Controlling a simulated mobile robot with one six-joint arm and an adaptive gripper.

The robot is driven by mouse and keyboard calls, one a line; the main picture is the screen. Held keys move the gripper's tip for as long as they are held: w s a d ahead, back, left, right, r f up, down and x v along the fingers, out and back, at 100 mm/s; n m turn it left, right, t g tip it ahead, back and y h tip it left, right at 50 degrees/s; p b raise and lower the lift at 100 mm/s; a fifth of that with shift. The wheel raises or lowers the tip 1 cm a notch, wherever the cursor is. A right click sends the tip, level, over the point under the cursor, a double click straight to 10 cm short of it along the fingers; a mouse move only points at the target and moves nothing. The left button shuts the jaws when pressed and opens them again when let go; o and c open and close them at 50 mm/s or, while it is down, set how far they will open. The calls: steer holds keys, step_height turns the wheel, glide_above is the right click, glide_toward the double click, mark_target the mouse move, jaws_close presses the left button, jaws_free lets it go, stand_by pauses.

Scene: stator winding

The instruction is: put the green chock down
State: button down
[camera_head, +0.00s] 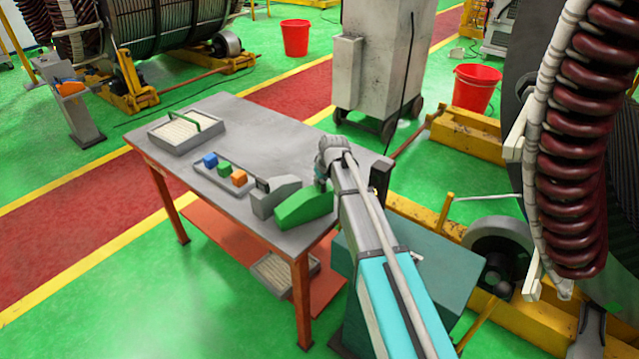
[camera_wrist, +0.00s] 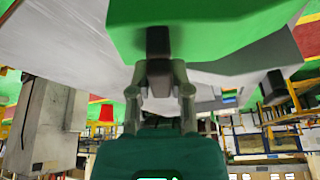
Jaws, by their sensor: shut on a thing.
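The green chock (camera_head: 303,207) is a wedge-shaped block at the near right corner of the grey table (camera_head: 245,120). In the wrist view, the green chock (camera_wrist: 200,28) fills the top middle, right at the fingers. My gripper (camera_wrist: 158,60) is shut on it. In the head view, my gripper (camera_head: 321,186) is at the chock's far right end, partly hidden by my arm. I cannot tell whether the chock's underside touches the tabletop. A similar grey chock (camera_head: 268,199) stands close beside it on the left.
A small tray (camera_head: 213,178) holds blue, green and orange blocks. A larger grey tray (camera_head: 170,145) with a green handle stands at the table's far left. The back middle of the tabletop is clear. A grey cabinet (camera_head: 388,65) stands behind the table.

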steer(key=c, duration=0.6)
jaws_free()
steer(key=shift+o, duration=0.2)
steer(key=shift+r, duration=0.1)
steer(key=p+v, duration=1.1)
steer(key=v, duration=0.1)
steer(key=shift+s, duration=0.1)
stand_by(0.7)
steer(key=s+d+m+g+h, duration=0.1)
steer(key=s+d+m, duration=0.1)
steer(key=s+d, duration=0.3)
steer(key=s+d+f+m+g, duration=0.1)
steer(key=s+d, duration=0.4)
steer(key=s, duration=0.6)
steer(key=s+d+m+g+h, duration=0.1)
steer(key=s+d+m, duration=0.2)
steer(key=s, duration=0.6)
steer(key=shift+d+f+g+h, duration=0.2)
steer(key=shift+d+g+h, duration=0.15)
steer(key=shift+d, duration=0.65)
